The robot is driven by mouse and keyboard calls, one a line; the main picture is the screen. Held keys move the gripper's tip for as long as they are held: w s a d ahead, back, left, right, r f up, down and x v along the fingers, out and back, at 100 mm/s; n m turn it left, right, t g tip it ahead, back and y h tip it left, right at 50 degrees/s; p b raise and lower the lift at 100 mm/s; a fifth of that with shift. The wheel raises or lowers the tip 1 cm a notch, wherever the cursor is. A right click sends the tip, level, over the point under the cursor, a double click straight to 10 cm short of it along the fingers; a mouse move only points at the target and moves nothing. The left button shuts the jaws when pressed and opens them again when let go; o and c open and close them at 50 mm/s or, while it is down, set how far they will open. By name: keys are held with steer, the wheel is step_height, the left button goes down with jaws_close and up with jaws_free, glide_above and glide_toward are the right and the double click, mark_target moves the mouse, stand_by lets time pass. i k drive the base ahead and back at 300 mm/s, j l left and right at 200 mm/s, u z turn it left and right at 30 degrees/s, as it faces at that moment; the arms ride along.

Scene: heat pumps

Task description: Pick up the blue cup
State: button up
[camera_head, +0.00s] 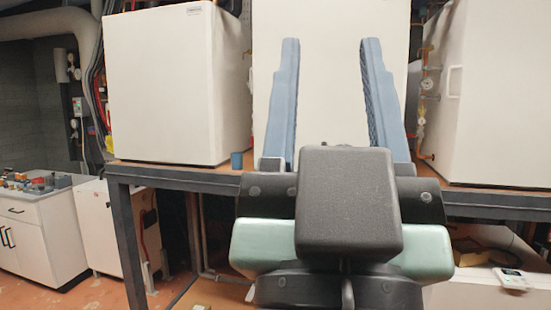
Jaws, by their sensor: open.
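A small blue cup (237,160) stands upright on the brown shelf top, near its front edge, just right of the left white cabinet. My gripper (328,45) is open and empty in the middle of the view, its two long blue-grey fingers pointing up and away. The cup is to the left of the left finger and apart from it in the picture. The depth between them is hard to tell. My gripper's body hides the middle of the shelf's front edge.
The dark-framed shelf (167,176) carries a left white cabinet (165,85), a middle white cabinet (330,20) behind my fingers and a right white cabinet (500,100). Pipes with gauges run beside the right one. A cluttered counter (30,215) is at far left.

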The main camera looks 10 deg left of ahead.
mark_target(236, 157)
steer(key=i+j+u, duration=0.2)
steer(key=i, duration=0.55)
steer(key=i+u, duration=0.25)
steer(key=i, duration=0.5)
steer(key=i+u, duration=0.2)
steer(key=i, duration=0.6)
steer(key=i+l+u, duration=0.25)
steer(key=i, duration=0.5)
